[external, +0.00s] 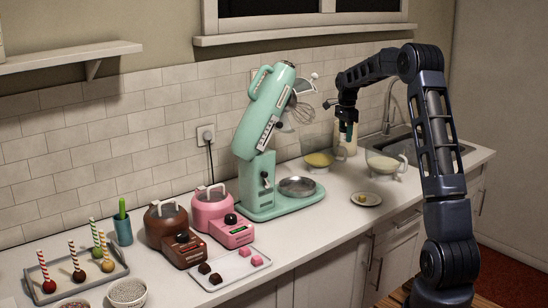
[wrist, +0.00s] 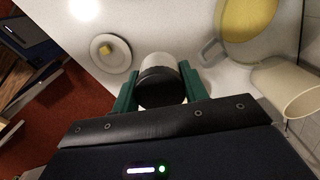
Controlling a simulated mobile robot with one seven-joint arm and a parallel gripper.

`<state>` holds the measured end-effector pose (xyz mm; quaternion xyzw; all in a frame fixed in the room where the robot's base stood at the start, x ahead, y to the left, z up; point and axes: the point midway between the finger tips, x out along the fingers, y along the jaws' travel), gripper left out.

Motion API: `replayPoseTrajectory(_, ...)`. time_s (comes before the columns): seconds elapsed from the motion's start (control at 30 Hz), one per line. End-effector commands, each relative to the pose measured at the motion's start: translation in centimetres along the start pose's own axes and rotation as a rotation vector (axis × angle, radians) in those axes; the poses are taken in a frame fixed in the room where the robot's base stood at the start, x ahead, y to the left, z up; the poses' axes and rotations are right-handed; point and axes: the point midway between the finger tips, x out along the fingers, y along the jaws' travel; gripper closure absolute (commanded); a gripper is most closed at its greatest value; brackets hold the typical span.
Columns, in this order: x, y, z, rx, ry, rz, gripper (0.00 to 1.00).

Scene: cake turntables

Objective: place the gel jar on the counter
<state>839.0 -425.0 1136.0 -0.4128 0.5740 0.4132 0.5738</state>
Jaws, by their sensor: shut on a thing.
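My gripper (external: 347,131) hangs pointing down over the counter (external: 310,205), near the sink end. In the wrist view its green fingers (wrist: 157,88) are shut on the sides of the gel jar, which has a black upper part (wrist: 160,88) and a pale body (wrist: 158,63). In the external view the jar cannot be clearly made out at the fingertips. The gripper appears to be above the counter; whether the jar touches anything below is not clear.
A jug of yellow batter (external: 319,159), a second clear jug (external: 386,162) and a small plate with a yellow cube (external: 362,200) stand close by. A cream container (wrist: 292,90) is at right in the wrist view. A mint mixer (external: 262,125) stands left; the sink (external: 410,145) is right.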

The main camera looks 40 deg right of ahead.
Motion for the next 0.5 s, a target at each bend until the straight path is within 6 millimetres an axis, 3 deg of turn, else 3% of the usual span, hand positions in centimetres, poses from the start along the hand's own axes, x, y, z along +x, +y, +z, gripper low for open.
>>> replayPoseTrajectory(0.17, -1.7, 2.1, -0.3, -0.012, 0.0, -0.002, 0.8)
replayPoseTrajectory(0.5, -6.4, 10.2, -0.4, -0.076, 0.001, -0.001, 0.8)
